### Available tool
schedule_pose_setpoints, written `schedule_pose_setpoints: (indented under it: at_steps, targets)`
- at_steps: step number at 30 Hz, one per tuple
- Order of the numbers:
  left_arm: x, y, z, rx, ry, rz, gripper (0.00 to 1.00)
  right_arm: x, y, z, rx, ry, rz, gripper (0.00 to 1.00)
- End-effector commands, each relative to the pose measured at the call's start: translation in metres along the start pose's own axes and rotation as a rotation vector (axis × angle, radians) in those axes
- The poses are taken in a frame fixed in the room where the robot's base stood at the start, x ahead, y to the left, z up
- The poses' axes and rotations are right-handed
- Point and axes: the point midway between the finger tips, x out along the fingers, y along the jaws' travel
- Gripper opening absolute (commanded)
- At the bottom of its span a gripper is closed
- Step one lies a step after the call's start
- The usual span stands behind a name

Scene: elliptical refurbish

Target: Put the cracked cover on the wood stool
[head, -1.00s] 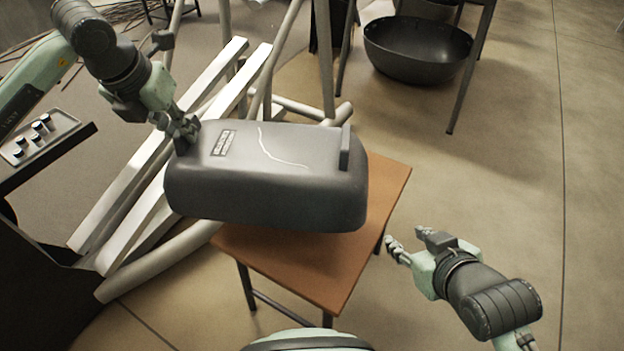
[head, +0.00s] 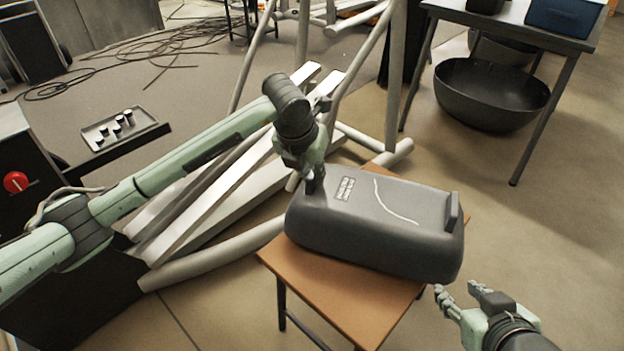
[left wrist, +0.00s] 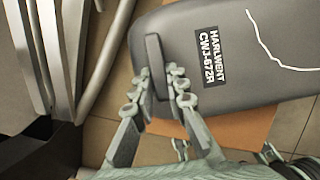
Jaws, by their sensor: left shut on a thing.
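The cracked cover (head: 380,222) is a dark grey rounded shell with a white crack line and a label. It is over the wood stool (head: 320,290), covering much of its brown top; I cannot tell whether it touches. My left gripper (head: 316,188) is shut on the upright tab at the cover's left end. The left wrist view shows my left gripper's fingers (left wrist: 160,92) on both sides of this tab, beside the label on the cover (left wrist: 230,50). My right gripper (head: 456,291) is open and empty, at the cover's lower right.
Pale frame tubes and rails (head: 215,205) lie behind and left of the stool. A dark table (head: 520,25) at the upper right has a large black bowl (head: 490,95) beneath it. A console with a red knob (head: 16,182) is at left. Floor at right is open.

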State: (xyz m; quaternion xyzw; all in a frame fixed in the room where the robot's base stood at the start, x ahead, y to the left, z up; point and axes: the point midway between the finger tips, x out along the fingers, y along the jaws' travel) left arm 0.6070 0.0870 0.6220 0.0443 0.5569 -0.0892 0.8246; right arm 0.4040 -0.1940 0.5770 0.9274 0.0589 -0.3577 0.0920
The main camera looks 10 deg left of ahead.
Motion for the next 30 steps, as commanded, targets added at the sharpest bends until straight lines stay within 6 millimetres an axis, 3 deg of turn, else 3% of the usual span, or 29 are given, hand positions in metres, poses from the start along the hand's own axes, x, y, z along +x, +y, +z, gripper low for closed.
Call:
schedule_pose_setpoints:
  at_steps: [4,15,16,20,30]
  targets:
    - [0.016,0.0,-0.006,-0.002,-0.004,-0.004,0.0,0.0,-0.003,-0.003,0.0,0.015,-0.005,0.4]
    - [0.017,0.0,-0.006,-0.002,-0.005,-0.003,0.0,0.001,-0.003,-0.007,0.0,0.033,-0.007,0.4]
    - [0.018,0.001,-0.007,0.0,0.0,0.0,0.16,0.001,-0.004,-0.008,0.0,0.037,-0.008,0.4]
    - [0.018,0.001,-0.007,0.0,-0.001,0.0,0.32,0.001,-0.004,-0.009,0.0,0.038,-0.008,0.4]
    - [0.018,0.001,-0.007,-0.001,-0.001,0.0,0.34,0.0,-0.004,-0.009,0.001,0.036,-0.009,0.4]
